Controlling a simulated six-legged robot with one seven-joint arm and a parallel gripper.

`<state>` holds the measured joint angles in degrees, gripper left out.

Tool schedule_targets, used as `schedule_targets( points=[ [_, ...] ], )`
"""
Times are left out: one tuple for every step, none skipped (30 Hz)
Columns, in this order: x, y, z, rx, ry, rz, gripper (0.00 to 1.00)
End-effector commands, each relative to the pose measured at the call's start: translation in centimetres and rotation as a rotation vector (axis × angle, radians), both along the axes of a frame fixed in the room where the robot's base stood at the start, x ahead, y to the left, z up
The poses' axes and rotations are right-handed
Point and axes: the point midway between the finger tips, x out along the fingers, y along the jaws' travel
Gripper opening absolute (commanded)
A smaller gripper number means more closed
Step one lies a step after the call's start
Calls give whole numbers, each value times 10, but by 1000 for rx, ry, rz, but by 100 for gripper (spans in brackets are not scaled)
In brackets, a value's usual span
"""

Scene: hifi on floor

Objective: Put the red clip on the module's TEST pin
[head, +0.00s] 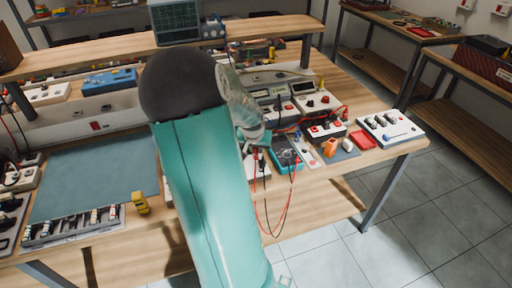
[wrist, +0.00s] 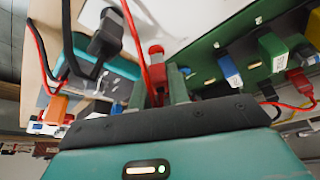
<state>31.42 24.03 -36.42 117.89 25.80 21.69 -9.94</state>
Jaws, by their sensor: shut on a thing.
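In the wrist view my gripper (wrist: 165,88) is shut on the red clip (wrist: 156,52), which stands up between the two fingers with a red lead running off it. Beyond the fingers and to the right is a green board (wrist: 205,72), seemingly the module, with blue, green and black blocks along it. The labels are too small to read, so I cannot tell which pin is TEST. Whether the clip touches a pin is not clear. In the head view my own arm hides the gripper and the clip.
A teal multimeter (head: 285,152) with red and black leads lies on the bench; black plugs (wrist: 106,38) crowd the left of the wrist view. An orange block (head: 330,147) and a white switch box (head: 390,130) stand to the right. A grey-blue mat (head: 95,185) at left is mostly bare.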

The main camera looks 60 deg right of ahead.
Motion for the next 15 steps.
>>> schedule_targets(
  points=[
    [0,0,-1,0,0,0,1],
    [0,0,-1,0,0,0,1],
    [0,0,-1,0,0,0,1],
    [0,0,-2,0,0,0,1],
    [0,0,-2,0,0,0,1],
    [0,0,-2,0,0,0,1],
    [0,0,-3,0,0,0,1],
    [0,0,-3,0,0,-1,1],
    [0,0,-4,0,1,-1,1],
    [0,0,-4,0,1,-1,1],
    [0,0,-4,0,1,-1,1],
    [-1,0,-5,0,1,-1,1],
    [-1,0,-5,0,1,-1,1],
    [-1,0,-5,0,1,-1,1],
    [-1,0,-6,1,1,-1,1]
  ],
)
